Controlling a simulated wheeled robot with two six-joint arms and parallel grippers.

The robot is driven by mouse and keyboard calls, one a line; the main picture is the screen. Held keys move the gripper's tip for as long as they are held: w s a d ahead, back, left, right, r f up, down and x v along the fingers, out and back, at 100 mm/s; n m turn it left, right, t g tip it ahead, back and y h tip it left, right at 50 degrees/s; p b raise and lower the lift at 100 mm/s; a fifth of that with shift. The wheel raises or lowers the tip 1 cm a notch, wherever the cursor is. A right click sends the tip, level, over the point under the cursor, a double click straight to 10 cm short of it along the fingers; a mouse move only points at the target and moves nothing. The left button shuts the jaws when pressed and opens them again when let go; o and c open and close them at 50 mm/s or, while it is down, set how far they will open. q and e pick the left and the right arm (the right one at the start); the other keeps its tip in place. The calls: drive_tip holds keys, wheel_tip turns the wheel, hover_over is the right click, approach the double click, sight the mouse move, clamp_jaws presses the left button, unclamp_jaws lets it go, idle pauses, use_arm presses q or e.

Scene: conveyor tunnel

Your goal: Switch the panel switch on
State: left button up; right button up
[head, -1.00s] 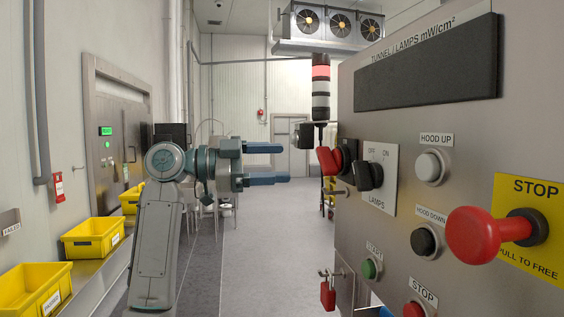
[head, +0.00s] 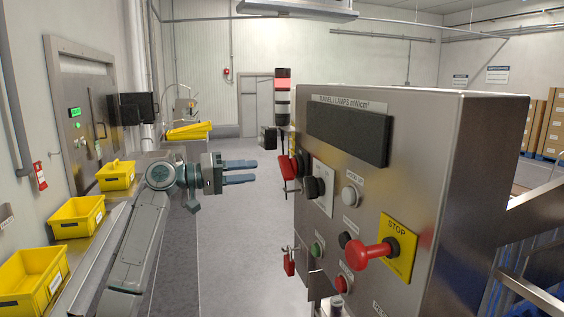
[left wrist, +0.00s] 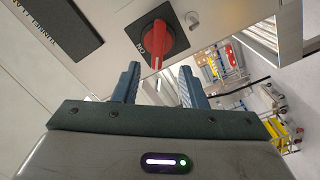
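The control panel (head: 375,215) stands right of centre in the head view. A red rotary handle (head: 289,168) juts from its left edge, beside a black knob (head: 312,187) on a white plate. In the left wrist view a red rotary handle (left wrist: 166,42) is seen close up on the panel, with ON lettering beside it; its exact setting is unclear. My left gripper (head: 258,171) is open and empty, left of the panel and apart from it. Its two fingers (left wrist: 160,70) point towards the red handle in the wrist view. My right gripper is out of view.
A red stop button (head: 372,252) on a yellow plate sticks out of the panel, with smaller buttons around it. A red padlock (head: 289,265) hangs at the panel's lower left. Yellow bins (head: 76,217) line the left side. The grey floor (head: 240,240) between is clear.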

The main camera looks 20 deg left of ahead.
sight(281, 167)
use_arm(q)
drive_tip(key=p+x, duration=0.1)
drive_tip(key=x, duration=0.1)
drive_tip(key=p+x, duration=0.1)
drive_tip(key=x, duration=0.1)
drive_tip(key=p+x, duration=0.1)
drive_tip(key=x, duration=0.1)
drive_tip(key=shift+d+r, duration=0.3)
drive_tip(key=shift+w+d+f, duration=0.25)
drive_tip(key=shift+w+d, duration=0.3)
drive_tip(key=shift+c, duration=0.2)
clamp_jaws()
